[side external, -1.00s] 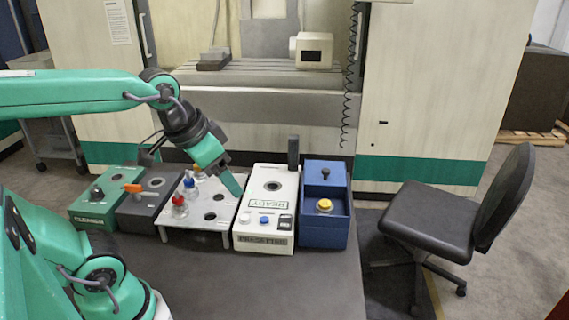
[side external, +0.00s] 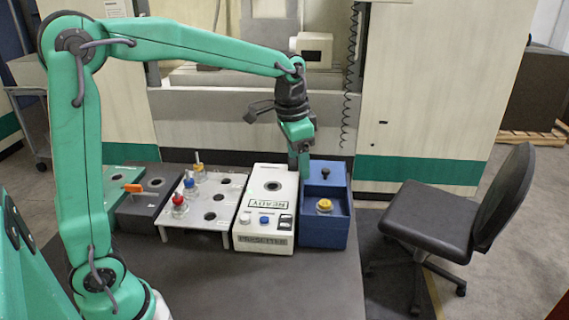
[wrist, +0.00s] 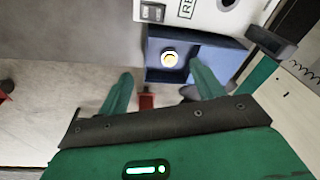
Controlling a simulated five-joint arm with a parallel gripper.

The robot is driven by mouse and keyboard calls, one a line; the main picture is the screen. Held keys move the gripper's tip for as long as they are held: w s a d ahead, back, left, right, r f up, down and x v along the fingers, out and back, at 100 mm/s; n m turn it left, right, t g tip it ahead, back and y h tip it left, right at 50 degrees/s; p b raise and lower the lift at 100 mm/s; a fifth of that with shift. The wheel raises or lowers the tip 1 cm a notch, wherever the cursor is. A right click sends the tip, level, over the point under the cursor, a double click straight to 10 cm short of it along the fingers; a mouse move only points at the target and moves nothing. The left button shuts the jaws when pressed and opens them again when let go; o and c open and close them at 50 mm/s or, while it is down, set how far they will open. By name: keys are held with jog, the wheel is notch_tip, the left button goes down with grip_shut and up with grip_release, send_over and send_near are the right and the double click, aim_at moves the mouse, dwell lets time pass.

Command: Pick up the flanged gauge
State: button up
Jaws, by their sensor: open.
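I cannot tell for sure which piece is the flanged gauge. Each stands upright on a wider base. My gripper (side external: 304,172) points down over the back of the gap between the white presetter and the blue box (side external: 340,230). It is open and empty. In the wrist view its fingers (wrist: 160,70) stand apart, with the blue box (wrist: 220,62) and its yellow round part (wrist: 169,58) beyond them.
The white presetter (side external: 247,239) has a dark round hole and buttons. Left of the rack are a dark grey block (side external: 138,208) with an orange lever and a green cleaner box (side external: 118,180). The table front (side external: 250,285) is clear. A chair (side external: 440,215) stands right.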

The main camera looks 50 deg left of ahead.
jog(key=m+g, duration=0.2)
send_near(324, 203)
jog(key=shift+s+a+f, duration=0.25)
jog(key=shift+s+f, duration=0.1)
jog(key=shift+s, duration=0.1)
jog(key=shift+w+f, duration=0.45)
jog(key=shift+f, duration=0.1)
jog(key=shift+f, duration=0.1)
jog(key=shift+f, duration=1.2)
jog(key=shift+d+f, duration=0.1)
jog(key=shift+d+f, duration=0.15)
jog(key=shift+f, duration=2.4)
jog(key=shift+c, duration=0.2)
